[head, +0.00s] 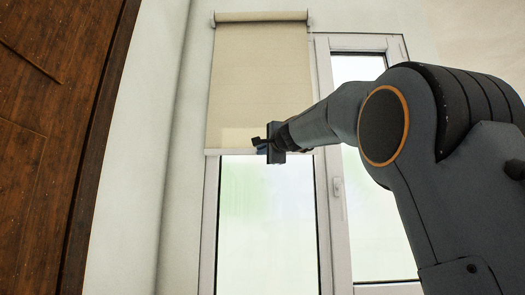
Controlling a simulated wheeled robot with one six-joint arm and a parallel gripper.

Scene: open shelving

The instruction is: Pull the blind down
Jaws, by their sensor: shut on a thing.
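The blind (258,85) is a beige roller blind in front of the left window pane in the head view. It hangs from a roller (261,17) at the top and covers roughly the upper half of that pane. Its pale bottom bar (230,152) runs level across the glass. My gripper (262,146) is at the middle of the bottom bar and shut on it. The gripper and my wrist hide part of the bar's right half. The fingertips are small and dark in this view.
Below the blind the left glass pane (265,220) is clear. A second window pane (378,215) with a white handle (338,187) is to the right, partly behind my arm. A dark wooden surface (50,120) fills the left edge, beside a pale wall (135,150).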

